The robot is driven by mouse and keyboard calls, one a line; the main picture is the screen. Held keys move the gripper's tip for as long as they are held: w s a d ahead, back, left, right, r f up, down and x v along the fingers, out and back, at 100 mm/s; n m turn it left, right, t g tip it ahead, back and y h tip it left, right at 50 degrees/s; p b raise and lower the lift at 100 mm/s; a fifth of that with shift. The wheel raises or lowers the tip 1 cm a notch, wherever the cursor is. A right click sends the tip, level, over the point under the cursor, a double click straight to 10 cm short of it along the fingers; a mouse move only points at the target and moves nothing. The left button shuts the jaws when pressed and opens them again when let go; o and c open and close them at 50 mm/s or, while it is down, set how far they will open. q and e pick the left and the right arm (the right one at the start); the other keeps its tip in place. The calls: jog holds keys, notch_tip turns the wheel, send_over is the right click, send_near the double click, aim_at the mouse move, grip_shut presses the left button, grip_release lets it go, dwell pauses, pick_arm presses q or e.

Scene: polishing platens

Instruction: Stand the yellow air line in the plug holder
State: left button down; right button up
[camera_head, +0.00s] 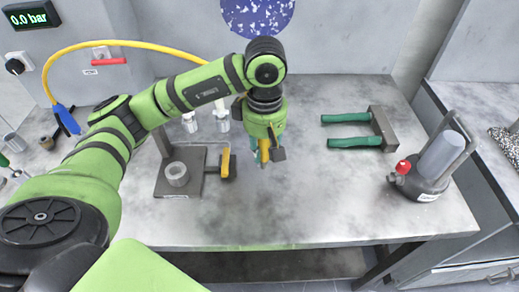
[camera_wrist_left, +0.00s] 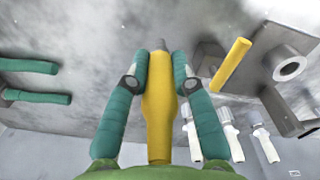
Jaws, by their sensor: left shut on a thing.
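My left gripper (camera_head: 264,155) is above the bench, shut on a yellow piece that I take to be the end of the yellow air line. In the left wrist view this yellow piece (camera_wrist_left: 158,105) lies between the two teal fingers (camera_wrist_left: 160,75), its narrow grey tip pointing away from the wrist. A grey metal stand with a short open ring (camera_head: 177,174), likely the plug holder, is left of the gripper; the ring also shows in the left wrist view (camera_wrist_left: 288,68). The held piece is apart from it. My right gripper is not in view.
A yellow handle (camera_head: 226,160) sticks up at the stand's right edge, close to my gripper. A bracket with two teal prongs (camera_head: 352,142) and a grey canister (camera_head: 430,165) stand to the right. A yellow hose (camera_head: 130,43) arches behind my arm. The front middle bench is clear.

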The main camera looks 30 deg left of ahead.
pick_arm(q)
jog(key=f, duration=0.1)
jog(key=w+a+f+p, duration=0.1)
jog(key=f, duration=0.1)
jog(key=f+p, duration=0.1)
jog(key=f, duration=0.1)
jog(key=shift+w+a, duration=0.35)
jog(key=shift+f, duration=0.3)
jog(key=shift+f, duration=0.15)
jog(key=c, duration=1.1)
grip_release()
jog(key=shift+o, duration=0.2)
